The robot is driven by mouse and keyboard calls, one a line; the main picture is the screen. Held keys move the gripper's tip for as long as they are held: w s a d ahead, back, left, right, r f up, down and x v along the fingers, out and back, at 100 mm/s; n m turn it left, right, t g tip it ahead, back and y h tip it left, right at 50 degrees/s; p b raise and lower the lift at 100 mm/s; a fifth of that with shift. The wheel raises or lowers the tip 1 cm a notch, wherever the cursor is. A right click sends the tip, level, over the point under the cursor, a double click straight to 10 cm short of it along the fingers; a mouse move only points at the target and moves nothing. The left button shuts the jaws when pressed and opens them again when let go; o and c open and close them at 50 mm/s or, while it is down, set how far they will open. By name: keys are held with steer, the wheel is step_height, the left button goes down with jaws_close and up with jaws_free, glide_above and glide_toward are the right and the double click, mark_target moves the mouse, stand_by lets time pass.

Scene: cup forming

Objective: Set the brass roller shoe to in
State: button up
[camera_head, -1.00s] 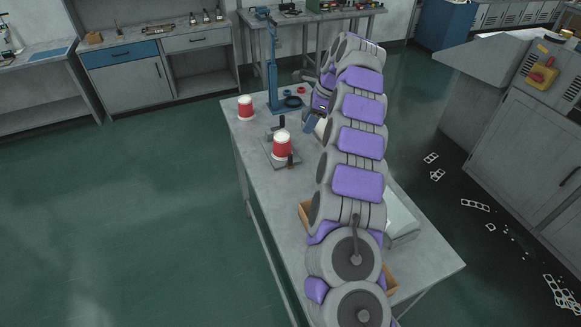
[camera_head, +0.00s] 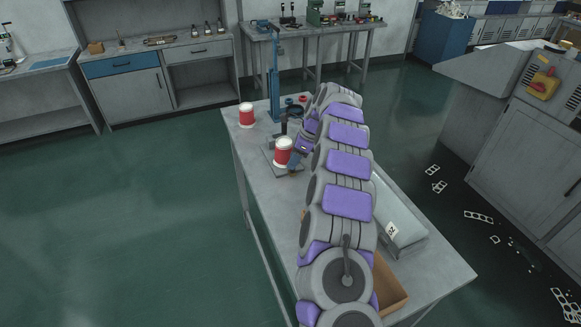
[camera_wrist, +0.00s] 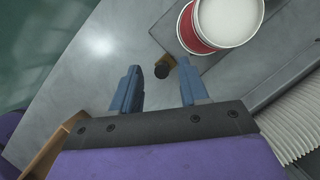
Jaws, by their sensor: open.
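The brass roller shoe (camera_wrist: 168,61) shows in the wrist view as a small brass piece with a dark round knob, at the edge of the grey base plate (camera_wrist: 228,62). Beside it stands a red cup form with a white top (camera_wrist: 226,20), also seen in the head view (camera_head: 283,152). My gripper (camera_wrist: 160,74) is open, its two blue fingers apart, with the knob showing between and beyond their tips. I cannot tell whether the fingers straddle it in depth. In the head view my gripper (camera_head: 294,164) is beside the cup form and hides the shoe.
A second red and white cup (camera_head: 246,114) stands at the table's far left corner. A blue press column (camera_head: 274,88) rises behind the base plate. A ribbed white stack (camera_wrist: 292,122) is right of my gripper.

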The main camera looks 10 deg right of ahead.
mark_target(294, 171)
steer(key=shift+w+a+f+b, duration=0.1)
steer(key=shift+w+f+b, duration=0.05)
steer(key=shift+f, duration=0.7)
steer(key=shift+w+f+b, duration=0.15)
steer(key=shift+f, duration=0.65)
steer(key=shift+a, duration=0.1)
steer(key=shift+a, duration=0.2)
steer(key=shift+c, duration=0.2)
steer(key=shift+c, duration=0.8)
steer(key=shift+d, duration=0.1)
jaws_close()
